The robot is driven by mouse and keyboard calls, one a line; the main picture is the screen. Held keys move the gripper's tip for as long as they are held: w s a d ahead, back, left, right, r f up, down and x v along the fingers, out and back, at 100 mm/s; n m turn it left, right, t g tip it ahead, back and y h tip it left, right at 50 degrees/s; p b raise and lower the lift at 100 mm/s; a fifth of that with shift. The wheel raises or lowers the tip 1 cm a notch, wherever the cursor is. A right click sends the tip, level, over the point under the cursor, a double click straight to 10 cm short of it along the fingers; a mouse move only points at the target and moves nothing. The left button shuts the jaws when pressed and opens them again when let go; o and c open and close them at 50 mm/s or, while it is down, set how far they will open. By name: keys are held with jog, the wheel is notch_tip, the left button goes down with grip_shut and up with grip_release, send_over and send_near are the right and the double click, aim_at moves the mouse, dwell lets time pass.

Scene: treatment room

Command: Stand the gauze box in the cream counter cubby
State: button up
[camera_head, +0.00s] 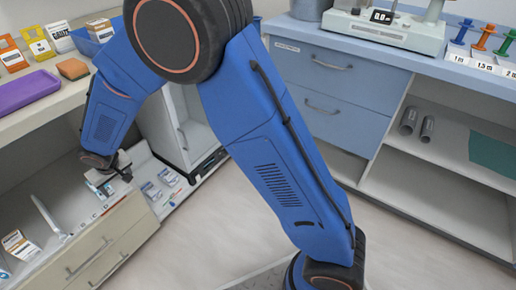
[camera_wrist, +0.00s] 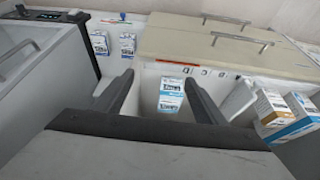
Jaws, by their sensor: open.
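My gripper (camera_head: 118,172) is at the cream counter (camera_head: 100,230), low over its open inside. In the wrist view my gripper (camera_wrist: 158,85) has its two dark fingers apart. A white and blue box (camera_wrist: 171,95) shows between and beyond the fingertips, with a small gap on each side. It appears to be the gauze box, but its print is too small to read. In the head view the box is partly hidden by my gripper.
Other boxes stand in the counter (camera_head: 18,243) and on a low ledge (camera_head: 150,190); the wrist view shows two cartons (camera_wrist: 270,107) at right. The countertop holds a purple tray (camera_head: 28,92) and a brown block (camera_head: 72,68). A blue drawer unit (camera_head: 340,80) stands across clear floor.

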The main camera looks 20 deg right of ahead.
jog(key=s+d+r+m, duration=0.1)
jog(key=s+d+r, duration=0.1)
jog(key=d+r, duration=0.7)
jog(key=s+d+r+m+h, duration=0.15)
jog(key=d+r, duration=0.25)
jog(key=d, duration=0.9)
jog(key=s+d+r+m, duration=0.1)
jog(key=s+d+r, duration=0.1)
jog(key=d+r, duration=0.7)
jog(key=s+d+m, duration=0.2)
jog(key=s+d, duration=1.8)
jog(key=s, duration=0.4)
jog(key=shift+s+d+r+t+h, duration=0.2)
jog(key=shift+s+r+t+h, duration=0.15)
jog(key=shift+t, duration=0.05)
jog(key=shift+m, duration=0.25)
